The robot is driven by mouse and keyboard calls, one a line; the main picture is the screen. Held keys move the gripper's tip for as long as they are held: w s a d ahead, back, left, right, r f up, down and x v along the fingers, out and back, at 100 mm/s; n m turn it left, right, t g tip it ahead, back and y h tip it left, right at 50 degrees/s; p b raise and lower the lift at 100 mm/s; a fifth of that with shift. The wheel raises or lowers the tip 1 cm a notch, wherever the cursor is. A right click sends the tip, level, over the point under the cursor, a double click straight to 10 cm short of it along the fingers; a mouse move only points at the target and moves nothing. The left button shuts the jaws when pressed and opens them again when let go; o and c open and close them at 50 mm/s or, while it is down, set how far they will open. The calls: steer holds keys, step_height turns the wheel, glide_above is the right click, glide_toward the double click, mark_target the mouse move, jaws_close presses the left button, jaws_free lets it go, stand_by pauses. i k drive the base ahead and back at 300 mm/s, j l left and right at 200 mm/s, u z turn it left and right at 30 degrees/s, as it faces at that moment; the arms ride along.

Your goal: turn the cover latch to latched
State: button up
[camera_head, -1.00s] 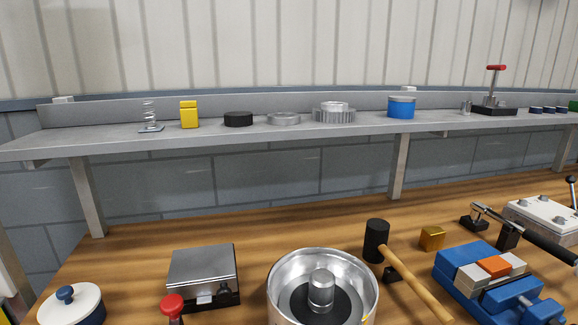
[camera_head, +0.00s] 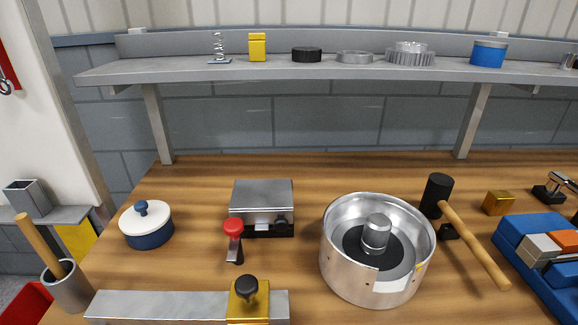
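A low box with a silver metal cover (camera_head: 262,194) and a dark base stands on the wooden bench, left of centre. The cover looks shut. A small dark knob (camera_head: 282,225) with a metal piece beside it is on its front face; this may be the cover latch, but its setting is too small to tell. A red-knobbed lever (camera_head: 233,230) stands in front of the box's left corner. My gripper is not in view.
A large metal pot (camera_head: 340,265) stands right of the box, with a mallet (camera_head: 470,240) beyond it. A blue-and-white lidded pot (camera_head: 147,228) is at left. A grey bar with a yellow slider (camera_head: 248,303) lies in front. A shelf (camera_head: 180,72) runs behind.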

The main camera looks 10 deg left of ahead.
mark_target(232, 226)
steer(key=i+u, duration=0.1)
steer(key=u, duration=0.35)
steer(key=i+u, duration=0.1)
steer(key=u, duration=0.3)
steer(key=l+u, duration=0.15)
steer(key=u, duration=0.3)
steer(key=i, duration=0.05)
